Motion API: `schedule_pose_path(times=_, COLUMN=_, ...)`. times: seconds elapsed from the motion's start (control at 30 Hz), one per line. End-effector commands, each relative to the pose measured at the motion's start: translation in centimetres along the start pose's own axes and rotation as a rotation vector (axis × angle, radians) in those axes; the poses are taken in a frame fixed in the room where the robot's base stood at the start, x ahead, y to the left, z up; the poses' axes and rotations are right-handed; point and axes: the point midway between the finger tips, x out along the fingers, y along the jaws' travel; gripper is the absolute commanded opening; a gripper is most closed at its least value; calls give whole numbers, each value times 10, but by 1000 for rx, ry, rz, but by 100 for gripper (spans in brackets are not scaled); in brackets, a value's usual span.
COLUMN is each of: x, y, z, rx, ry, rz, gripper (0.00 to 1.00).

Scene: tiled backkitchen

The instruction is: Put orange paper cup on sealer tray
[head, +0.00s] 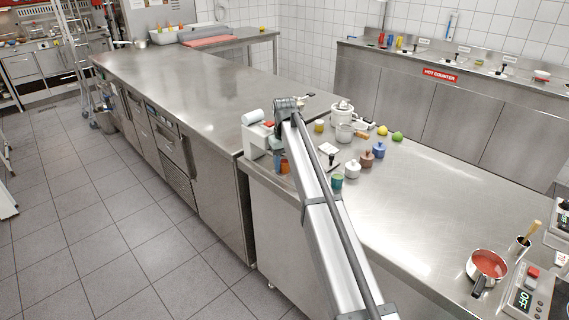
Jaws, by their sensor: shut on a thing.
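The orange paper cup (284,166) is a small orange patch at the left edge of the right-hand counter, just left of my arm. My gripper (281,156) hangs below the far end of my arm and is shut on the cup. It is small here, and my arm partly hides it. The white sealer (257,139), with a pale roll on top, stands at the counter's corner, just left of and behind my gripper. I cannot make out its tray clearly, nor whether the cup touches anything below.
A green cup (337,181), a white jar (352,169), a pink jar (366,159) and a blue jar (379,150) stand right of my arm. A white-lidded cooker (342,108) is behind. A red-filled pan (487,265) is at front right. The middle counter is clear.

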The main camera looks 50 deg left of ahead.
Motion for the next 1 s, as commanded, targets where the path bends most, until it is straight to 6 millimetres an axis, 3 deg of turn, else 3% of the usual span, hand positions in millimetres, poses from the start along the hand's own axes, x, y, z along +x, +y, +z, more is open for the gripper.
schedule_pose_path(times=0.07, x=1, y=0, z=0, rx=0, ry=-1, rz=0, gripper=15)
schedule_pose_path(times=0.1, x=1, y=0, z=0, rx=0, ry=-1, rz=0, gripper=48)
schedule_pose_path(times=0.37, x=1, y=-1, z=0, rx=-1, ry=-1, rz=-1, gripper=73)
schedule_pose_path(times=0.63, x=1, y=0, z=0, rx=0, ry=-1, rz=0, gripper=75)
schedule_pose_path(times=0.8, x=1, y=0, z=0, rx=0, ry=-1, rz=0, gripper=90)
schedule_pose_path(times=1.0, x=1, y=1, z=0, rx=1, ry=0, rz=2, gripper=90)
